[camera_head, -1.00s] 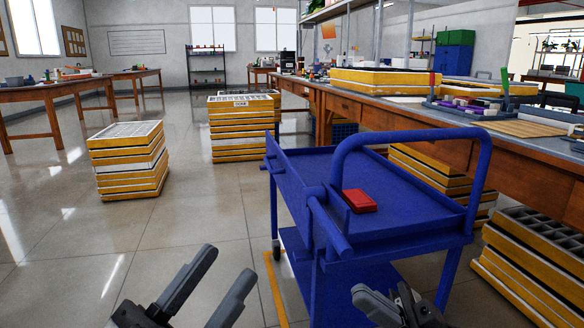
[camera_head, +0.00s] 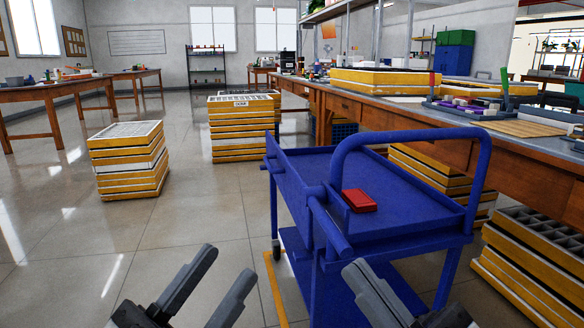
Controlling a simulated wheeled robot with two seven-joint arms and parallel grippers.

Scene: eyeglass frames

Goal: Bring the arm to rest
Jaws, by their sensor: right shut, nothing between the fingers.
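My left gripper (camera_head: 231,262) is at the bottom left of centre in the head view. Its two grey fingers are spread apart with floor showing between them, and it is empty. My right gripper (camera_head: 358,268) is at the bottom right of centre, in front of the near side of the blue cart (camera_head: 400,222). Its fingers are shut together with nothing held. The lower part of the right arm is cut off by the frame's bottom edge.
A red case (camera_head: 359,201) lies on the cart's top tray. Stacks of yellow and white trays (camera_head: 128,165) stand on the floor at left, at centre and beside the cart. A long workbench (camera_head: 345,98) runs behind the cart.

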